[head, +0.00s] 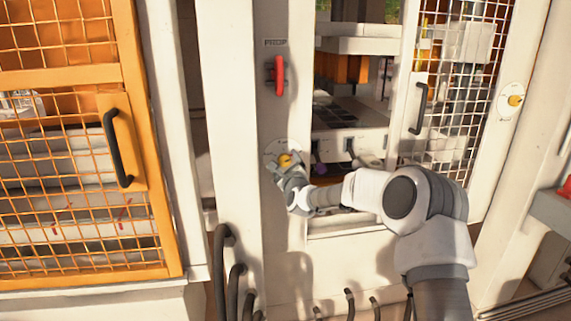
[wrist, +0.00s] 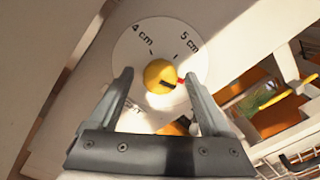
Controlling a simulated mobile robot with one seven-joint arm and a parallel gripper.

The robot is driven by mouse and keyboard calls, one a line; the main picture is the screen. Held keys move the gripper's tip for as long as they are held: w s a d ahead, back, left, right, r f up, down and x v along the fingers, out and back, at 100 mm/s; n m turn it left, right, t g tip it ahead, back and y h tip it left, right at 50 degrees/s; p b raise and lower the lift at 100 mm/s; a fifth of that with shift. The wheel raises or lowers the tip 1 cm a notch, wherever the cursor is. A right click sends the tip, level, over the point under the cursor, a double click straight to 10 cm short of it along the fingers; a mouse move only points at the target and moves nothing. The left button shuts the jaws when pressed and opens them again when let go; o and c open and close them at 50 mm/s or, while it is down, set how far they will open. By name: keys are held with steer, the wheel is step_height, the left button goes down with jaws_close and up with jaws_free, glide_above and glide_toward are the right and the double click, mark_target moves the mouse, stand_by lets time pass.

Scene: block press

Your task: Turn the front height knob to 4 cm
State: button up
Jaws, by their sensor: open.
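The front height knob is a yellow round knob (wrist: 160,75) on a white dial (wrist: 135,48) marked "4 cm" at upper left and "5 cm" at upper right. A black line with a red tip (wrist: 181,82) on the knob points to the right, clockwise past the 5 cm tick. In the head view the knob (head: 285,160) sits on the pale column. My gripper (wrist: 158,78) is open, with one finger on each side of the knob. Whether the fingers touch it is unclear. In the head view my gripper (head: 279,167) is at the dial and partly covers it.
A red handle (head: 279,75) is above the dial on the same column. Right of it is the press opening, then a mesh door with a black handle (head: 419,108). Another yellow knob (head: 515,100) is on the right post. An orange mesh door (head: 158,215) is at left.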

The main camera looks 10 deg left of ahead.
jaws_close()
stand_by(0.5)
